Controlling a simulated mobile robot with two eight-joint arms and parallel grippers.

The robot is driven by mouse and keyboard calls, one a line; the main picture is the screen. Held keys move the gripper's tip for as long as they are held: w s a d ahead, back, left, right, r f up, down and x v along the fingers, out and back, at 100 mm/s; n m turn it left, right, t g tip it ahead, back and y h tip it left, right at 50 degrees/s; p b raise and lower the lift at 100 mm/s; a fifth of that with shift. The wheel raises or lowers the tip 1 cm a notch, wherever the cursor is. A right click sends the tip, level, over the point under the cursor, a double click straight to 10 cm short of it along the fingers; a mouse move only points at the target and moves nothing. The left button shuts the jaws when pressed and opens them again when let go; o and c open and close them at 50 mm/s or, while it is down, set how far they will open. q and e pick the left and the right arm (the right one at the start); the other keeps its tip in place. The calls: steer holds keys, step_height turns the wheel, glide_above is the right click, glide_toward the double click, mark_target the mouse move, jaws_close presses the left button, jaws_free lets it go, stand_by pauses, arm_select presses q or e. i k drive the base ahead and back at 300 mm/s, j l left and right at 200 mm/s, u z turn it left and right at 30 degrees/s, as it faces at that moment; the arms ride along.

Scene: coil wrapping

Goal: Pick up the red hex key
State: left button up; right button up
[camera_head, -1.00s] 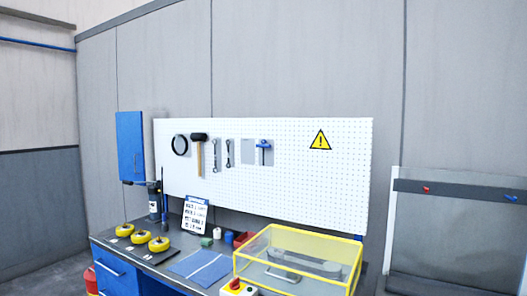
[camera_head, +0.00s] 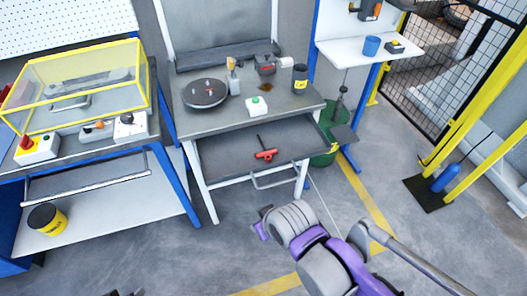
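The red hex key (camera_head: 265,154) is a T-shaped tool with a red handle and a dark shaft. It lies in the open drawer (camera_head: 225,165) under the grey workbench, with its handle toward the front and shaft pointing back. My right arm, grey and purple, is low at the bottom right, in front of the drawer and apart from the key. Its fingers cannot be made out clearly. Only a small dark piece at the bottom left edge shows, perhaps the tip of my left gripper. Neither gripper touches the key.
A green bin (camera_head: 324,150) stands right of the drawer. A yellow-framed case (camera_head: 80,85) is at left. Floor in front is open.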

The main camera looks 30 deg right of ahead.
mark_target(268, 154)
steer(key=i+j+z, duration=0.65)
steer(key=z, duration=0.15)
steer(key=i+j+z, duration=0.2)
steer(key=j+z, duration=0.2)
steer(key=j, duration=0.25)
